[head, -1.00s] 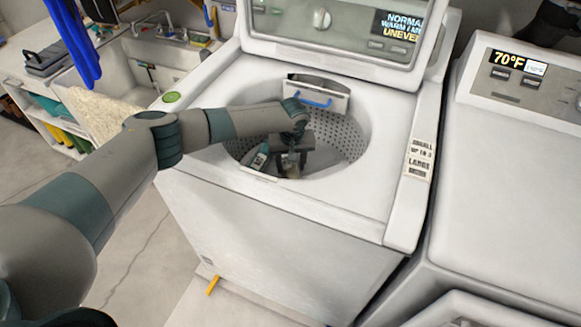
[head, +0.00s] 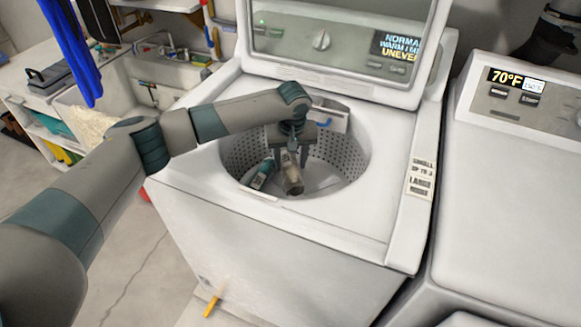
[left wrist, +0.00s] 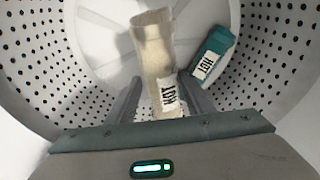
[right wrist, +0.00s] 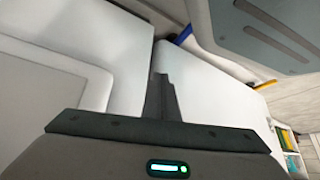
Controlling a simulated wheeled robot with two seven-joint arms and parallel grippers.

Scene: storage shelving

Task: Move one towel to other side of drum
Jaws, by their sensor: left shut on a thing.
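The perforated washer drum (head: 345,155) is open at the top. My left gripper (head: 290,156) points down into it and is shut on a beige rolled towel (head: 293,182). In the left wrist view, this towel (left wrist: 153,50) stands between the fingers (left wrist: 160,100) with a "HOT" label near its lower end. A teal and white rolled towel (head: 262,174), also labelled, lies tilted at the drum's left side, beside the beige one. It shows to the right in the left wrist view (left wrist: 213,55). My right gripper (right wrist: 160,95) has its fingers together with nothing visible between them.
The raised washer lid (head: 340,40) stands behind the drum. A dispenser with a blue edge (head: 325,118) is at the drum's back rim. A dryer (head: 515,170) stands to the right. A sink (head: 155,75) is at the back left.

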